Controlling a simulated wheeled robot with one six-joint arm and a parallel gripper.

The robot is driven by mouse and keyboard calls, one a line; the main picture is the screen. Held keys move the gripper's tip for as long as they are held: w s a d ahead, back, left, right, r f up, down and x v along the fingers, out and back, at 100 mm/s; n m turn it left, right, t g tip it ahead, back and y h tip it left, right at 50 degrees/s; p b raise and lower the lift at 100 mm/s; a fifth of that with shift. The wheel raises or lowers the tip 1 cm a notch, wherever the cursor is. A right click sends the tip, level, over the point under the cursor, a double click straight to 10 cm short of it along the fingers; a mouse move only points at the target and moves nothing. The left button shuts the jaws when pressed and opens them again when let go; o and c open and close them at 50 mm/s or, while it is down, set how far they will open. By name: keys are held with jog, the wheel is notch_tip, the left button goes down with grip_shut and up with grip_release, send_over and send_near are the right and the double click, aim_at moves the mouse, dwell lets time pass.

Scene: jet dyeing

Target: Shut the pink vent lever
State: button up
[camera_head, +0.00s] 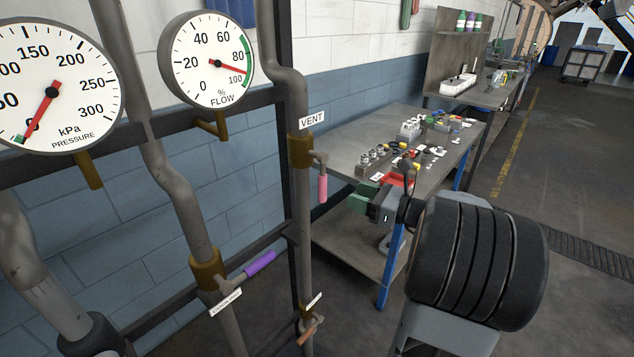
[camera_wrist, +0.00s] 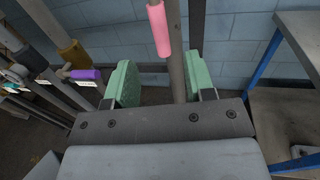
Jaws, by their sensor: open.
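The pink vent lever (camera_head: 322,189) hangs straight down from a brass valve (camera_head: 301,151) on the grey vent pipe, under a white VENT label (camera_head: 312,119). Its handle lies along the pipe. In the wrist view the lever (camera_wrist: 158,28) is at top centre, beyond the fingertips and roughly between them sideways. My gripper (camera_head: 362,203) is to the right of the lever and a little below its handle in the head view. In the wrist view its green fingers (camera_wrist: 160,80) are wide apart with nothing held. The vent pipe (camera_wrist: 178,75) shows behind the gap.
A purple lever (camera_head: 260,264) sits on a lower left pipe, and an orange lever (camera_head: 309,331) is low on the vent pipe. The pressure gauge (camera_head: 50,85) and flow gauge (camera_head: 208,60) are at upper left. A cluttered workbench (camera_head: 345,145) stands behind my gripper.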

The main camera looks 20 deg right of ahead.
aim_at(323, 181)
jog(key=p+x, duration=0.1)
jog(key=x, duration=1.1)
jog(key=shift+p, duration=0.3)
jog(key=shift+w, duration=0.1)
grip_shut()
